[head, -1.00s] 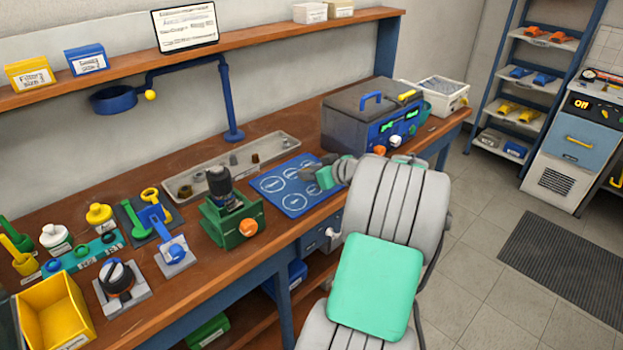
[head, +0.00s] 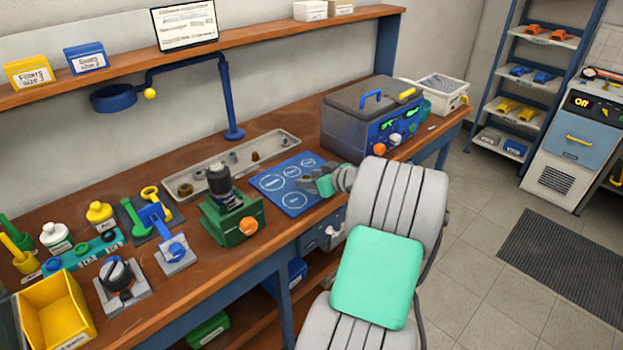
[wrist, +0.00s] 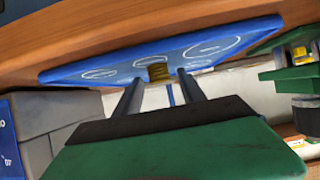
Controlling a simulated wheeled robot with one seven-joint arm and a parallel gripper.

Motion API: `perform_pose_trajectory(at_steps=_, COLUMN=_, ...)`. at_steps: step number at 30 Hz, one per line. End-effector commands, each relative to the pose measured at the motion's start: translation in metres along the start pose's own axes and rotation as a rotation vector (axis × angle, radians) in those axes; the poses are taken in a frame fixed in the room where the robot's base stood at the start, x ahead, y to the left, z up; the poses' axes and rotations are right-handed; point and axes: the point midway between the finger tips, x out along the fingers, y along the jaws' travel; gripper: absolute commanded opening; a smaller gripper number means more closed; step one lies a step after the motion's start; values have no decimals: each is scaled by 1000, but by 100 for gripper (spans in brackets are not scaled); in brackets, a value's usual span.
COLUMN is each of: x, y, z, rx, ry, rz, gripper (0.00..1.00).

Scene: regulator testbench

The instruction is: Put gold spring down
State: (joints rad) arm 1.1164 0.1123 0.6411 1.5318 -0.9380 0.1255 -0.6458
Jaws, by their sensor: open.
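The gold spring (wrist: 158,71) stands on the blue mat (wrist: 110,72), which is marked with white circles, in the wrist view. My gripper (wrist: 159,82) is open, with one finger on each side of the spring's near end. I cannot tell whether either finger touches it. In the head view my gripper (head: 312,185) is low over the right part of the blue mat (head: 283,206), and the spring (head: 306,178) is a small brownish spot at its tips.
A grey parts tray (head: 215,165) with small metal pieces lies behind the mat. A green fixture holding a dark cylinder (head: 232,219) stands left of it. A grey-blue box machine (head: 365,120) stands to the right. The front bench edge is close to my arm.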

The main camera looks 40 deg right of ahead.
Motion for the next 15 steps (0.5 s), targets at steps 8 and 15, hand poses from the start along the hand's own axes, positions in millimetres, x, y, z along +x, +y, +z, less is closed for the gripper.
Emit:
perform_pose_trajectory(at_steps=8, x=-39, y=2, z=-2, rx=0, ry=1, rz=7, gripper=47)
perform_pose_trajectory(at_steps=15, x=-100, y=2, z=-2, rx=0, ry=1, rz=5, gripper=47)
